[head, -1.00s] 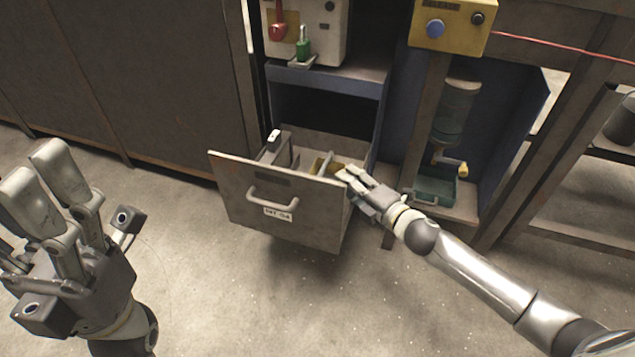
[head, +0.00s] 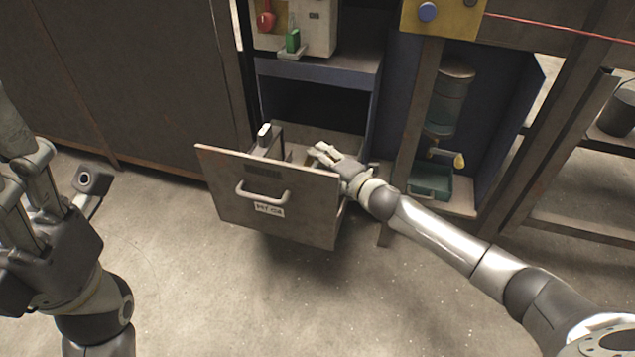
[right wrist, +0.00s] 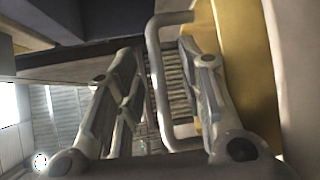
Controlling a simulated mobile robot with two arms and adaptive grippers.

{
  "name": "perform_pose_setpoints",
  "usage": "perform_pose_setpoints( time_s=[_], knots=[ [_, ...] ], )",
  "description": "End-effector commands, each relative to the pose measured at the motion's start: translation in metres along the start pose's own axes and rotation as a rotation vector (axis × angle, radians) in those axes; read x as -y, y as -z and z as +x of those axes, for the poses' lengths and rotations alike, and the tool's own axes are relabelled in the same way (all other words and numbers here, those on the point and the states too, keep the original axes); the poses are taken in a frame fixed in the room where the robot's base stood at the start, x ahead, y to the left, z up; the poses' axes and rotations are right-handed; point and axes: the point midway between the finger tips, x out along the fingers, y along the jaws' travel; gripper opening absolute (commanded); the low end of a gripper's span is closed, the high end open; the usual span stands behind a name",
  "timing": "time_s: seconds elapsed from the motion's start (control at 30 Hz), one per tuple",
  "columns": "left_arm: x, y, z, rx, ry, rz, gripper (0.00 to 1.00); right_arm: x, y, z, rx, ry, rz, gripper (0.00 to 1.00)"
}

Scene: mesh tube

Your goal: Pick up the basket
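I cannot clearly single out the basket. A pulled-out drawer (head: 225,195) with a labelled front holds several things, partly hidden by that front. An upright dark handle with a pale top (head: 264,132) rises from inside it at the left. My right gripper (head: 323,152) is over the drawer's right side, fingers pointing left into it. In the right wrist view its fingers (right wrist: 158,54) are spread, with a grey loop-shaped handle (right wrist: 153,65) showing between them and no clear grip on it. My left gripper (head: 22,165) is away over the floor at the left, fingers apart and partly cut off.
A yellow surface (right wrist: 232,60) is close beside the right finger in the right wrist view. A teal bin (head: 432,182) stands under a dispenser at the right. A shelf (head: 320,70) overhangs the drawer's back. The floor in front is clear.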

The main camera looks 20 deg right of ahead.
Motion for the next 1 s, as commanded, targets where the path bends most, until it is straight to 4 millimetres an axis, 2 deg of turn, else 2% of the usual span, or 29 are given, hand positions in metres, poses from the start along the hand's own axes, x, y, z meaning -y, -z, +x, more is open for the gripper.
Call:
perform_pose_setpoints(
  time_s=[0.13,0.4,0.7,1.0],
  knots=[
    [-0.0009,0.0013,0.0010,-0.013,-0.006,0.002,0.56,0.0003,0.0001,0.0114,0.000,-0.001,0.000,0.36],
    [-0.0010,0.0013,0.0026,-0.015,-0.007,0.002,0.56,-0.0004,0.0002,0.0129,0.000,0.000,0.000,0.36],
    [-0.0011,0.0014,0.0026,-0.015,-0.007,0.002,0.56,-0.0003,0.0001,0.0127,0.000,0.000,0.000,0.00],
    [-0.0012,0.0016,0.0026,-0.015,-0.007,0.001,0.56,-0.0012,0.0001,0.0127,-0.001,-0.001,0.000,0.00]
  ],
)
